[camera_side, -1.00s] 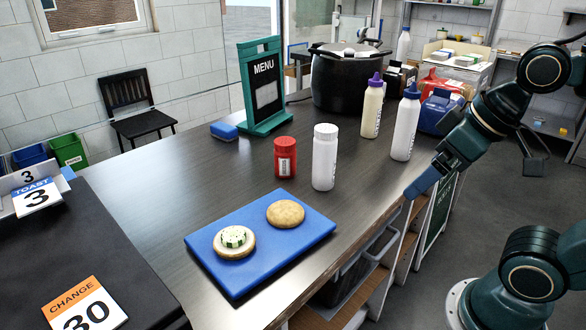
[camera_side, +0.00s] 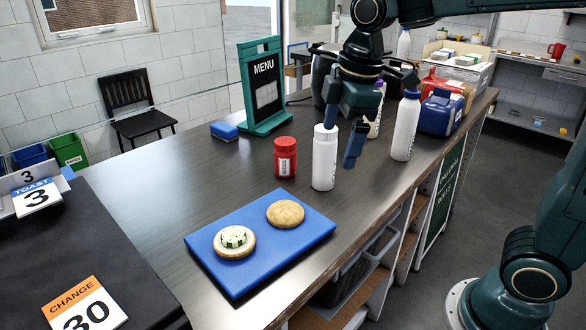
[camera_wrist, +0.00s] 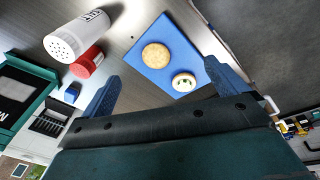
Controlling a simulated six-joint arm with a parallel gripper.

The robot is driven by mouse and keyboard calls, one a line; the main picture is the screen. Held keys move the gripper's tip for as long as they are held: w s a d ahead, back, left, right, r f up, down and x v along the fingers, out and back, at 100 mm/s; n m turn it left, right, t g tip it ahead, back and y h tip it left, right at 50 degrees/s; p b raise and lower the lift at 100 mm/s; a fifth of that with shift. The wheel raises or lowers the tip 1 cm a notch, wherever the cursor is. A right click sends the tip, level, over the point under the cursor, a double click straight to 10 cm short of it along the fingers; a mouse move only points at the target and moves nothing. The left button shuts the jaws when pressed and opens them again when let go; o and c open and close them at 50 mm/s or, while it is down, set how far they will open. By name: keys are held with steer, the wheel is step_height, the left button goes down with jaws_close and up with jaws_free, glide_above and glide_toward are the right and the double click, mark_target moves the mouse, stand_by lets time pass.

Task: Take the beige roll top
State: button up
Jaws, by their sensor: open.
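The beige roll top (camera_side: 285,213) lies flat on the right part of the blue board (camera_side: 297,254). The roll bottom (camera_side: 235,249), with a pale topping and green slices, lies on the left part. My gripper (camera_side: 342,142) is open and empty above the counter, behind the board and close to the white shaker. In the wrist view the roll top (camera_wrist: 156,56) shows whole on the board, beyond and between the fingers (camera_wrist: 168,88). The roll bottom (camera_wrist: 184,82) is nearer the gripper there. Nothing hides the roll top.
A white shaker (camera_side: 324,160) and a red jar (camera_side: 285,158) stand upright behind the board. Squeeze bottles, including a white one (camera_side: 405,126), stand farther back right. The menu stand (camera_side: 266,85) and blue sponge (camera_side: 224,131) are at the back left.

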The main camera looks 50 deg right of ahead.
steer(key=w+a+f+n+g, duration=0.2)
steer(key=w+a+f+n, duration=0.25)
steer(key=w+n, duration=0.4)
steer(key=m, duration=0.2)
glide_above(285, 207)
steer(key=shift+s+d+f, duration=0.1)
steer(key=shift+f, duration=4.65)
steer(key=shift+f, duration=0.1)
steer(key=shift+f, duration=2.45)
steer(key=shift+c, duration=0.2)
steer(key=c, duration=1)
